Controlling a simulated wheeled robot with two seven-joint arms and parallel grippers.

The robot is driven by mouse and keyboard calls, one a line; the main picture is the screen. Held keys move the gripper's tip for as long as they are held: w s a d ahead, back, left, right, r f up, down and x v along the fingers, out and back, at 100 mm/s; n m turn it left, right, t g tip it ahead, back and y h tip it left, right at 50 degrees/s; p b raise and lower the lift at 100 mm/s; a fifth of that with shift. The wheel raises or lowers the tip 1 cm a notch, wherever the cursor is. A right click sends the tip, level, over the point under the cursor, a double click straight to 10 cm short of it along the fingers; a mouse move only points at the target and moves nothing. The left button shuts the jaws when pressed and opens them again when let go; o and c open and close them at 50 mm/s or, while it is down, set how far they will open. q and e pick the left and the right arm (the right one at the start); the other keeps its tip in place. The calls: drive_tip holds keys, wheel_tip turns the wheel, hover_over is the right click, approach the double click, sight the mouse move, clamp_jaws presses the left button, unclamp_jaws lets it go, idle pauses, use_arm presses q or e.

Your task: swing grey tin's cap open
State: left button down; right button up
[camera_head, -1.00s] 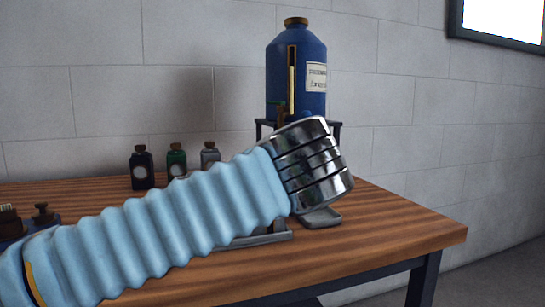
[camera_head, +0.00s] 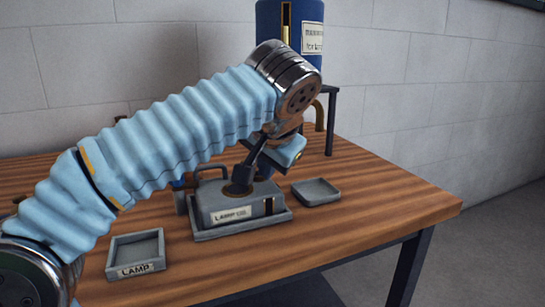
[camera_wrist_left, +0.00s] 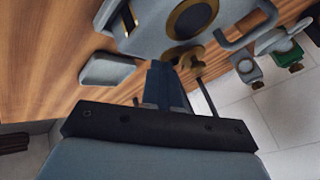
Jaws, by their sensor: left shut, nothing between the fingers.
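The grey tin (camera_head: 225,208), with a lamp label on its front, stands in a shallow grey tray on the wooden table. A dark fitting with a slanting dark rod rises from its top. In the left wrist view the tin's top (camera_wrist_left: 150,35) shows a dark disc with a brass ring (camera_wrist_left: 190,18) and a small brass piece (camera_wrist_left: 180,55) beside it. I cannot tell how far the cap is swung. My left gripper (camera_head: 264,168) is shut and empty, close above the tin's right side; its fingers (camera_wrist_left: 165,72) are near the brass piece. Contact is unclear. My right gripper is out of view.
An empty grey lamp tray (camera_head: 135,255) lies front left, and another small grey tray (camera_head: 316,191) lies right of the tin. A blue tank (camera_head: 290,25) on a dark stand is behind. Small bottles (camera_wrist_left: 245,68) show in the left wrist view. The table's right front is clear.

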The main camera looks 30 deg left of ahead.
use_arm(q)
drive_tip(key=shift+w+a+r, duration=0.1)
drive_tip(key=shift+w+a, duration=0.1)
drive_tip(key=shift+a, duration=0.65)
drive_tip(key=shift+w+a+r, duration=0.1)
drive_tip(key=shift+w+a, duration=0.05)
drive_tip(key=shift+a, duration=0.65)
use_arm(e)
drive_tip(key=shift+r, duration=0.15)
